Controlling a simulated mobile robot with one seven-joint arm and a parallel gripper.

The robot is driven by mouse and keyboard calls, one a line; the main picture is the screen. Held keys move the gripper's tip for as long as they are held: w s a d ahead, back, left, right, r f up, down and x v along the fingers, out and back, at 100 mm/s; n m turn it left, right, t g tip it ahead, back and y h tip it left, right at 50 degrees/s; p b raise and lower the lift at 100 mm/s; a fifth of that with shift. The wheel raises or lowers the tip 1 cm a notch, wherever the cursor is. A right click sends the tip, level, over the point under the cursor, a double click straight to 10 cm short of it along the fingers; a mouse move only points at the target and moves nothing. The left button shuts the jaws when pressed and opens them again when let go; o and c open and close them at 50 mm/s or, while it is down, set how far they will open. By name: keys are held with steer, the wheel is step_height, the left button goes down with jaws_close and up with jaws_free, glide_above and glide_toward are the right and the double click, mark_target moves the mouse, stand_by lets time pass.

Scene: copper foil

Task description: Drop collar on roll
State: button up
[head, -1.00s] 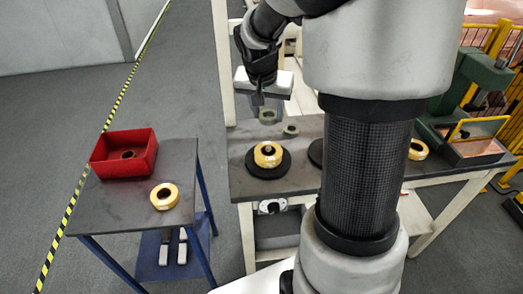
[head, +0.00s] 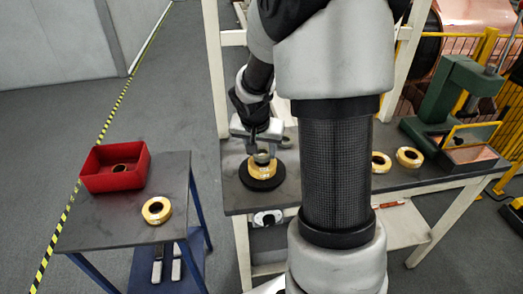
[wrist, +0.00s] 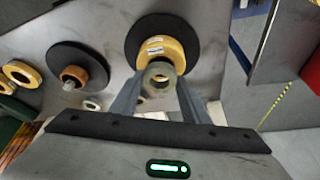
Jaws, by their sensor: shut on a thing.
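My gripper (head: 262,148) is shut on a grey-green collar (head: 262,157), which also shows between the fingers in the wrist view (wrist: 159,78). The yellow roll (head: 263,170) lies on a round black base (head: 262,184) on the dark bench. In the wrist view the roll (wrist: 172,50) sits on the black base (wrist: 134,43), and the held collar overlaps its near side. In the head view the collar appears just above the roll's top. I cannot tell whether they touch. The roll's centre is partly hidden by the collar and fingers.
Yellow rolls (head: 409,157) lie to the right, near a green press (head: 455,95). A second black base (wrist: 75,52) bears a brown roll. On the left table are a red bin (head: 112,180) and a yellow roll (head: 157,210).

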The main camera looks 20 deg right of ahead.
steer(key=shift+f+b, duration=0.35)
steer(key=shift+b, duration=0.1)
steer(key=shift+f+b, duration=0.25)
steer(key=shift+b, duration=0.1)
steer(key=o, duration=1.2)
